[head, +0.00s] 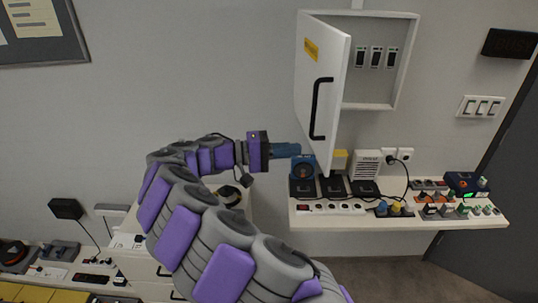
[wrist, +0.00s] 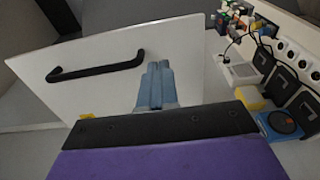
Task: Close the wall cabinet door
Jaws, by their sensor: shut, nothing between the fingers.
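The white wall cabinet (head: 401,88) is on the wall at the upper right of the head view. Its door (head: 313,60) stands open, swung out to the left, with a black bar handle (head: 320,108) and a yellow label. Inside the cabinet is a row of switches (head: 376,56). My gripper (head: 298,150) is shut and empty, just left of the door's lower part. In the wrist view the shut blue fingers (wrist: 157,68) point at the door panel (wrist: 110,75), to the right of the handle (wrist: 95,66). I cannot tell whether they touch the door.
Below the cabinet, a shelf (head: 400,219) holds chargers, a blue device (head: 302,167), a power strip (head: 331,208) and several small tools. Sockets (head: 398,154) are on the wall. A cluttered lower bench (head: 60,274) is at the left.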

